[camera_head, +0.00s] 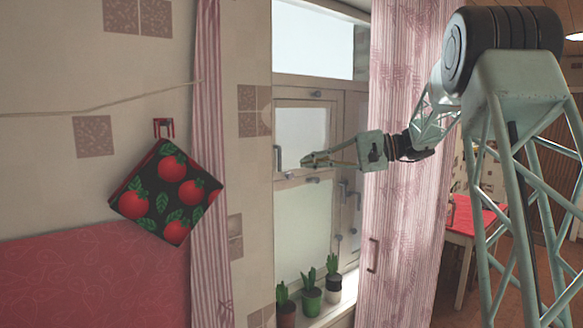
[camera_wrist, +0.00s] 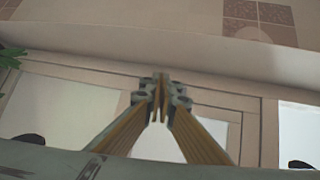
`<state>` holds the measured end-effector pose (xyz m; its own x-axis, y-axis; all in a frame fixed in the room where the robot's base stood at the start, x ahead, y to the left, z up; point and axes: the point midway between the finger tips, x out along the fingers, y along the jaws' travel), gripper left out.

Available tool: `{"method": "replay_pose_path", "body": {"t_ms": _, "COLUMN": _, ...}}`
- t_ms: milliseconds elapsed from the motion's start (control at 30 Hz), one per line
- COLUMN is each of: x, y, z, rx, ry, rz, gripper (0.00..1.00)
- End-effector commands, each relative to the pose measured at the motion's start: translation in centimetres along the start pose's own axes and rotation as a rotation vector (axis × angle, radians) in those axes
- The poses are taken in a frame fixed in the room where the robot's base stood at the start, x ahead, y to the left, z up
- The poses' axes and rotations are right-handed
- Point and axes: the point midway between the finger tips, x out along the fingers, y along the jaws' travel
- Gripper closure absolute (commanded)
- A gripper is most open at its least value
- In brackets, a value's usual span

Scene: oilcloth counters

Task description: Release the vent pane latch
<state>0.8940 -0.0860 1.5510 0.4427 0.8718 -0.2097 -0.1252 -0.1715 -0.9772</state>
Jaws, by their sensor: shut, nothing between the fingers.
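The vent pane (camera_head: 300,130) is the small framed pane in the middle of the window in the head view and looks closed. A grey upright handle (camera_head: 278,157) sits at its left edge, and a small latch-like fitting (camera_head: 313,180) sits just below it. I cannot tell for sure which one is the vent pane latch. My gripper (camera_head: 304,161) is in front of the pane's lower part, right of the upright handle. In the wrist view its fingers (camera_wrist: 160,88) meet, empty, before the pale window frame (camera_wrist: 215,93). Contact with the window cannot be told.
Potted cacti (camera_head: 311,300) stand on the sill (camera_head: 335,312) below. A pink curtain (camera_head: 400,200) hangs close by on the right, and a striped curtain (camera_head: 209,150) hangs left. A tomato-print potholder (camera_head: 168,193) hangs on the wall. A red-topped table (camera_head: 470,216) stands behind at right.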

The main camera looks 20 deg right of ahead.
Motion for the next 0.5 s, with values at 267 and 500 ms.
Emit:
{"method": "replay_pose_path", "body": {"t_ms": 267, "x": -2.0, "y": 1.6, "z": -5.0, "rx": -0.006, "ry": 0.034, "rz": -0.096, "gripper": 1.00}}
{"method": "replay_pose_path", "body": {"t_ms": 500, "x": -3.7, "y": 2.6, "z": -8.4, "rx": -0.016, "ry": 0.061, "rz": -0.169, "gripper": 1.00}}
